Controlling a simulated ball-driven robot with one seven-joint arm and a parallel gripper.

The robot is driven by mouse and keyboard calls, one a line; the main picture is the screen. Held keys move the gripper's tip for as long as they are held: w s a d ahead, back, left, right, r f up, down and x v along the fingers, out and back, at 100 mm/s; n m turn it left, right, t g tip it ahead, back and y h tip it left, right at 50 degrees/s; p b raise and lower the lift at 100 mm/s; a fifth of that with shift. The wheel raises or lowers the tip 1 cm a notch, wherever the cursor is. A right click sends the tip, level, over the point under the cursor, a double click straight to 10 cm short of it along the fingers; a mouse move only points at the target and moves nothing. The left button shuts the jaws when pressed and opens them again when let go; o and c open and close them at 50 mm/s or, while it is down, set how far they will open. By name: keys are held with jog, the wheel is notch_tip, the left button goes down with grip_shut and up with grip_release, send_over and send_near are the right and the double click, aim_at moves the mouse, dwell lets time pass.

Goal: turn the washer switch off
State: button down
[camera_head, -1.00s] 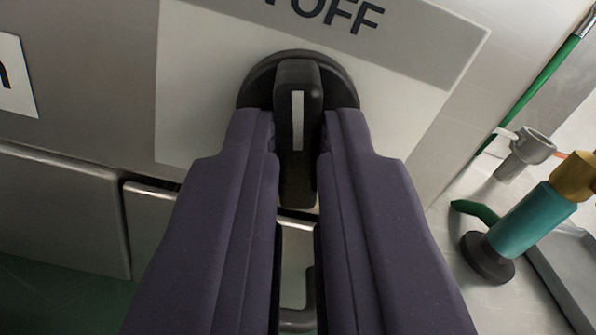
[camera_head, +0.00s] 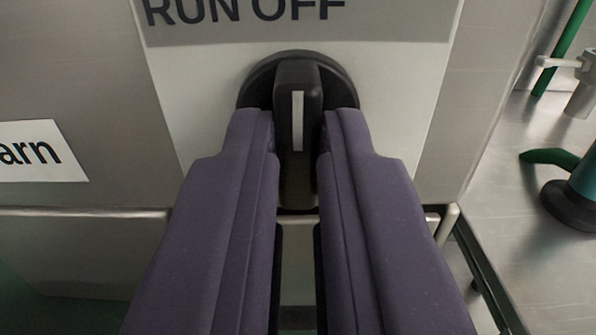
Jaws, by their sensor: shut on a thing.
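The washer switch (camera_head: 298,90) is a black rotary knob with a pale stripe on its handle. It sits on a round black base (camera_head: 262,84) on a white label plate (camera_head: 400,100). The words "RUN OFF" (camera_head: 245,10) stand on a grey band above it. My gripper (camera_head: 298,140) has two purple fingers, one on each side of the knob handle, shut on it. The handle and stripe stand upright in the picture. The fingers hide the lower sides of the knob and base.
A sign ending in "arn" (camera_head: 35,152) is on the steel panel at left. A steel worktop (camera_head: 500,210) at right holds a teal and black fitting (camera_head: 575,200). A green pipe (camera_head: 565,45) stands behind it. A panel ledge (camera_head: 90,212) runs below the sign.

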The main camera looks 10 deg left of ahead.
jog(key=c, duration=1.2)
grip_release()
jog(key=shift+o, duration=0.2)
jog(key=p+v, duration=0.1)
jog(key=v, duration=0.6)
jog(key=shift+s, duration=0.4)
jog(key=shift+f, duration=0.1)
